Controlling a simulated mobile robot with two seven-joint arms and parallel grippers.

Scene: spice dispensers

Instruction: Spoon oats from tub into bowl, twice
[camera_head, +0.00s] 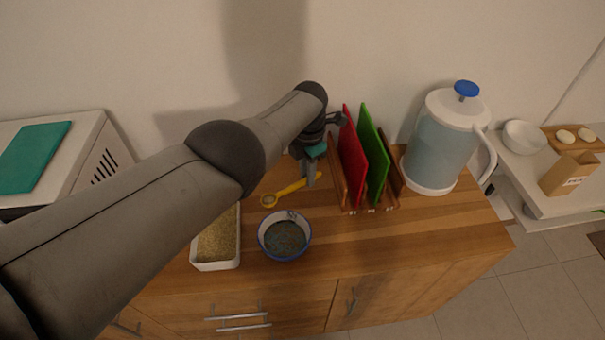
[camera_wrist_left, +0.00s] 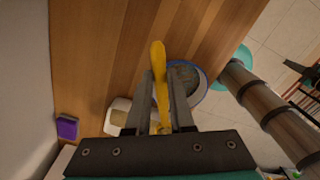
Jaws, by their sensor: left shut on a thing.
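My left gripper (camera_head: 312,182) is shut on the handle of a yellow spoon (camera_head: 290,190), above the wooden counter. The spoon's head points left in the head view; a small pale patch shows in it, but I cannot tell whether it is oats. The white tub (camera_head: 216,266) of tan oats (camera_head: 217,238) is at the lower left, partly hidden by my arm. The blue-rimmed bowl (camera_head: 285,250) is right of the tub, its inside dark and speckled. In the left wrist view the spoon (camera_wrist_left: 159,62) is between the fingers (camera_wrist_left: 163,85), with the bowl (camera_wrist_left: 200,92) behind at right.
A rack with a red board (camera_head: 352,158) and a green board (camera_head: 374,155) stands just right of my left gripper. A large white-lidded pitcher (camera_head: 440,145) is farther right. The front right of the counter (camera_head: 440,235) is clear. A wall is behind.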

